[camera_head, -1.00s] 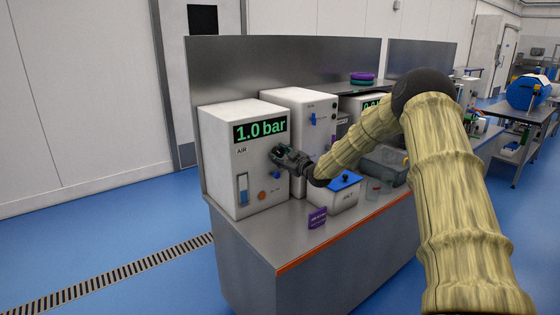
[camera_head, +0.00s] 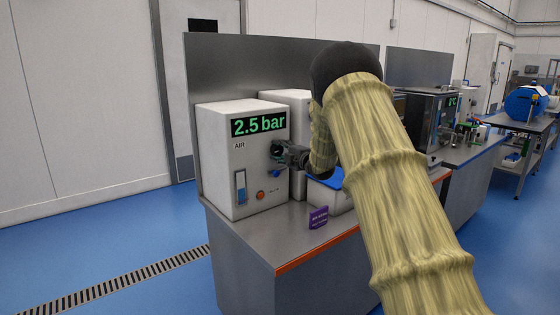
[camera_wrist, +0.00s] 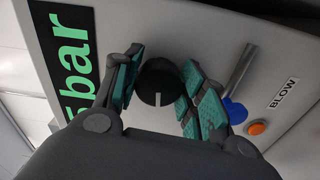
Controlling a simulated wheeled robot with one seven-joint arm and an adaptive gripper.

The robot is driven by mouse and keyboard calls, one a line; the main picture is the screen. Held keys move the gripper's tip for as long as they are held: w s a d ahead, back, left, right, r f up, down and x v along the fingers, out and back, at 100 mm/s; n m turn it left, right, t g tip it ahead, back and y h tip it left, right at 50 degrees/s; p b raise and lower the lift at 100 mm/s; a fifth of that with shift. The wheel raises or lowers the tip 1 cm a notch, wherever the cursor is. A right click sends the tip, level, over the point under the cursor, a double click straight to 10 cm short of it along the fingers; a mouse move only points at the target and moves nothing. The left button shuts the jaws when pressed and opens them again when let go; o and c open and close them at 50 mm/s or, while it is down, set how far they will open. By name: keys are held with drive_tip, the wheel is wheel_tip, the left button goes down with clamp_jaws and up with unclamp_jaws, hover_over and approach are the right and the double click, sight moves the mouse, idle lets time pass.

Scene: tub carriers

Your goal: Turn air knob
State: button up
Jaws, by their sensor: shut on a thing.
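The white air box (camera_head: 222,150) stands at the left end of the steel bench, labelled AIR, with a green display (camera_head: 259,124) reading 2.5 bar. My gripper (camera_head: 277,149) is at the right side of its front face, below the display. In the wrist view the black round air knob (camera_wrist: 158,84) with a pale pointer line sits between the two teal-padded fingers of my gripper (camera_wrist: 160,78), which are shut on it. The pointer line points toward the bottom of the wrist view.
Close to my gripper are a blue knob or lever (camera_wrist: 236,112) and an orange button (camera_wrist: 257,127) near the BLOW label. A blue-lidded tub (camera_head: 333,198) and a small purple sign (camera_head: 318,217) stand on the bench (camera_head: 262,237). A second white box stands behind.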

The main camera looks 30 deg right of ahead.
drive_tip(key=n+b, duration=0.4)
drive_tip(key=b, duration=0.1)
drive_tip(key=shift+a+f+n, duration=0.1)
drive_tip(key=shift+f+n, duration=0.2)
drive_tip(key=n+b, duration=0.3)
drive_tip(key=shift+r, duration=0.2)
drive_tip(key=shift+r+n, duration=0.1)
drive_tip(key=shift+n, duration=0.2)
drive_tip(key=o, duration=1)
drive_tip(key=shift+o, duration=0.2)
drive_tip(key=shift+s+r, duration=0.1)
drive_tip(key=shift+s, duration=0.2)
drive_tip(key=s+d, duration=0.1)
drive_tip(key=s, duration=1)
drive_tip(key=shift+s, duration=0.2)
